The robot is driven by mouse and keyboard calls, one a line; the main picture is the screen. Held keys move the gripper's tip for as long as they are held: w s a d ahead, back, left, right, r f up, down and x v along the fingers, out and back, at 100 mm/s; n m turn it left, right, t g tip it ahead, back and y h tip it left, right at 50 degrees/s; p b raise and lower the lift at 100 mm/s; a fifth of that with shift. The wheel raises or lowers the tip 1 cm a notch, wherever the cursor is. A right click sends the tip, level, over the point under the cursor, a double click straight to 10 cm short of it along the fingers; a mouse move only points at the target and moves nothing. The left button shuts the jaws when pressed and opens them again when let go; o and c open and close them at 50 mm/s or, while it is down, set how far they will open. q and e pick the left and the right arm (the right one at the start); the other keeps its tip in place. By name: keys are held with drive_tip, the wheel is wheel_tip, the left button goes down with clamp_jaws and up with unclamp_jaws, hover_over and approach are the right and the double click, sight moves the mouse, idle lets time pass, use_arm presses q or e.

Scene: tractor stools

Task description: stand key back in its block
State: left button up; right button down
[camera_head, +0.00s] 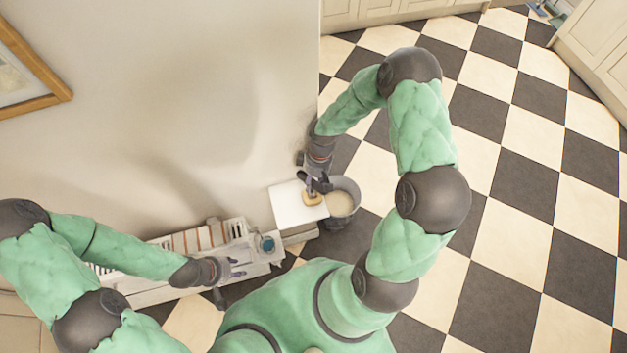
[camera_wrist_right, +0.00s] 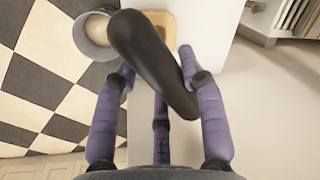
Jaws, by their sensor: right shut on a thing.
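My right gripper (camera_wrist_right: 156,72) is shut on the key (camera_wrist_right: 150,55), a smooth, dark, elongated piece. In the right wrist view the key lies slanted between the purple fingers, its thicker end towards the top. The light wooden block (camera_wrist_right: 166,22) shows behind the key, which covers much of it. In the head view the block (camera_head: 313,199) sits on the white top, with my right gripper (camera_head: 317,184) just above it. I cannot tell whether the key touches the block. My left gripper (camera_head: 236,268) looks open and empty over the white rack.
The white top (camera_head: 287,204) stands against the wall, with a grey bucket (camera_head: 341,201) of pale contents close at its right. The white rack (camera_head: 190,241) runs to the left, with a teal-topped cup (camera_head: 265,244) on it.

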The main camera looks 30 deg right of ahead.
drive_tip(key=shift+f+b, duration=0.3)
drive_tip(key=shift+f, duration=0.1)
drive_tip(key=c, duration=0.7)
unclamp_jaws()
drive_tip(key=shift+o, duration=0.2)
wheel_tip(320, 180, up, 12)
drive_tip(key=d, duration=0.2)
drive_tip(key=shift+w+f, duration=0.15)
drive_tip(key=shift+w, duration=0.3)
drive_tip(key=shift+s+d, duration=0.1)
